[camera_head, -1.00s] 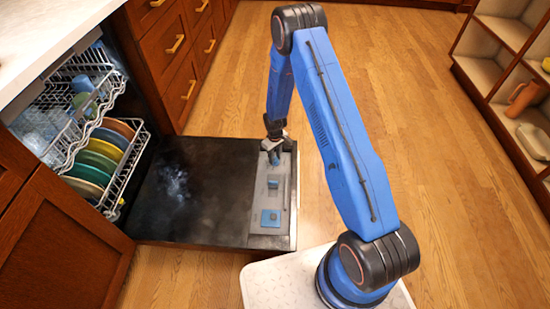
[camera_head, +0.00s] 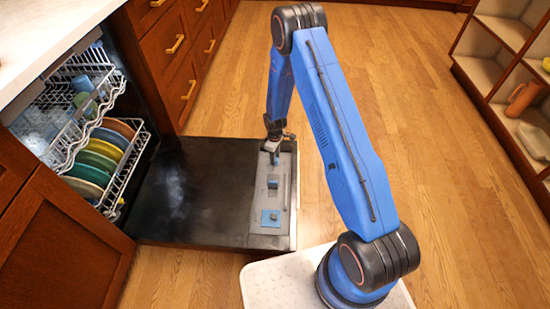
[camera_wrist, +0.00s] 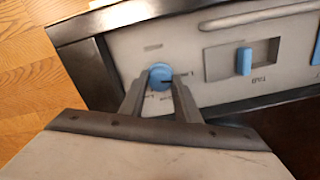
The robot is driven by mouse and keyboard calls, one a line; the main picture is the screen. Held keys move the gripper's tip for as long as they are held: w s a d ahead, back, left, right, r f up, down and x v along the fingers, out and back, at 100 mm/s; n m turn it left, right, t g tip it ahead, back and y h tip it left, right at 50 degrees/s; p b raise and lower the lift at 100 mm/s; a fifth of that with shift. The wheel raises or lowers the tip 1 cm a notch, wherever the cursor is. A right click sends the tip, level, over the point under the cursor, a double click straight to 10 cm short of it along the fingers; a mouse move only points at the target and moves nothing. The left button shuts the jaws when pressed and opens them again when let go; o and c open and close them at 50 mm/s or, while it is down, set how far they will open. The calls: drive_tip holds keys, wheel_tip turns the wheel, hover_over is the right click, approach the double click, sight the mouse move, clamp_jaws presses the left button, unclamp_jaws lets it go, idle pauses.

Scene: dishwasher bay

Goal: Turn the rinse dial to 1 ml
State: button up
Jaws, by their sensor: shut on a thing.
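The rinse dial (camera_wrist: 160,74) is a round blue knob on the grey panel of the lowered dishwasher door. A dark pointer line on it points to the right in the wrist view. Small labels surround it, too small to read fully and partly hidden by the fingers. My gripper (camera_wrist: 158,90) is shut on the dial, one finger on each side. In the head view my gripper (camera_head: 273,150) is at the far end of the panel strip and the dial is mostly hidden there.
On the same panel (camera_head: 285,205) are a blue tab (camera_wrist: 243,61) in a recess and a blue square piece (camera_head: 271,217). The dishwasher door (camera_head: 195,195) lies open. Racks with plates (camera_head: 95,160) stand at left. Open floor (camera_head: 400,90) lies to the right.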

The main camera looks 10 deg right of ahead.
drive_tip(key=o, duration=1)
drive_tip(key=shift+o, duration=0.2)
wheel_tip(320, 180, up, 18)
drive_tip(key=shift+f, duration=0.25)
